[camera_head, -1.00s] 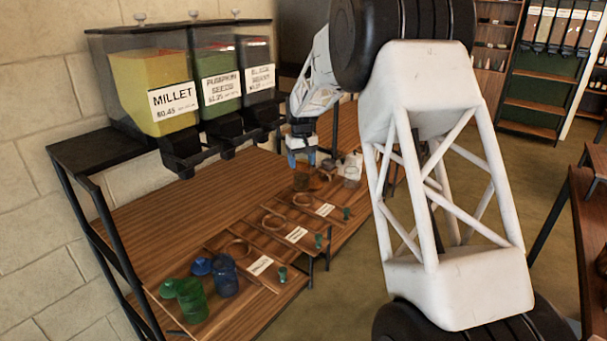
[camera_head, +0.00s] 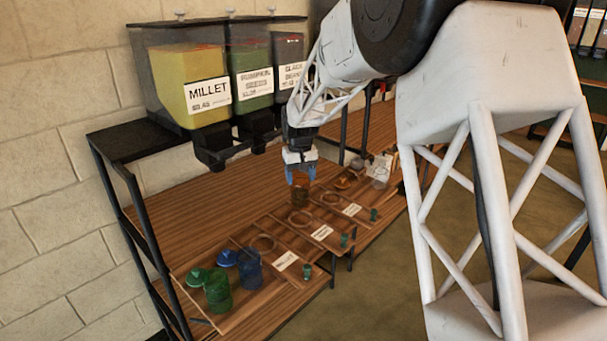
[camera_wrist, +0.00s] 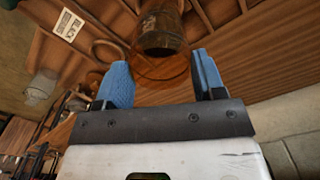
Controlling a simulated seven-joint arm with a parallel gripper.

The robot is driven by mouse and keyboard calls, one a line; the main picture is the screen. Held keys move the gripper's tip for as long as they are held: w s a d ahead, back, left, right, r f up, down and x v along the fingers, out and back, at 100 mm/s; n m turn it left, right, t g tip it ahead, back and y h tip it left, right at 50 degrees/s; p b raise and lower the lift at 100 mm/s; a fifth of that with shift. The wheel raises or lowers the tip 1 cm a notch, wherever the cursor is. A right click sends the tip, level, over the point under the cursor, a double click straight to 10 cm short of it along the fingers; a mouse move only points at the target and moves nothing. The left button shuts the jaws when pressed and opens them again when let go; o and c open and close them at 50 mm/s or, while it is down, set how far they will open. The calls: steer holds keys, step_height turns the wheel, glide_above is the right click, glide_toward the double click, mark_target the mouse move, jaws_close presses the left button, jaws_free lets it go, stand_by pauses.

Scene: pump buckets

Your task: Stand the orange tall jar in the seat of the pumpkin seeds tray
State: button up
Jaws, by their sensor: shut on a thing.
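My gripper (camera_head: 300,176) is shut on the orange tall jar (camera_head: 300,194), which hangs roughly upright below the fingers. In the wrist view the see-through orange jar (camera_wrist: 160,68) shows between the blue fingers. In the head view the jar's lower end appears just above the seat ring (camera_head: 300,218) of the middle tray. I cannot tell the exact gap between them. The middle tray, with its white label (camera_head: 321,232), sits in line with the pumpkin seeds dispenser (camera_head: 254,80); its label is too small to read.
A tray with its label (camera_head: 286,261) lies nearer and another (camera_head: 351,209) farther. A green jar (camera_head: 218,292) and a blue jar (camera_head: 249,269) stand at the near end. An orange lid (camera_head: 342,183) and a clear jar (camera_head: 380,177) are beyond. Dispenser spouts overhang the table's back.

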mark_target(300, 191)
steer(key=shift+f, duration=0.2)
steer(key=shift+f, duration=1.85)
steer(key=shift+f, duration=0.95)
stand_by(1.5)
steer(key=o, duration=1)
steer(key=shift+r, duration=0.1)
step_height(300, 191, up, 7)
stand_by(0.7)
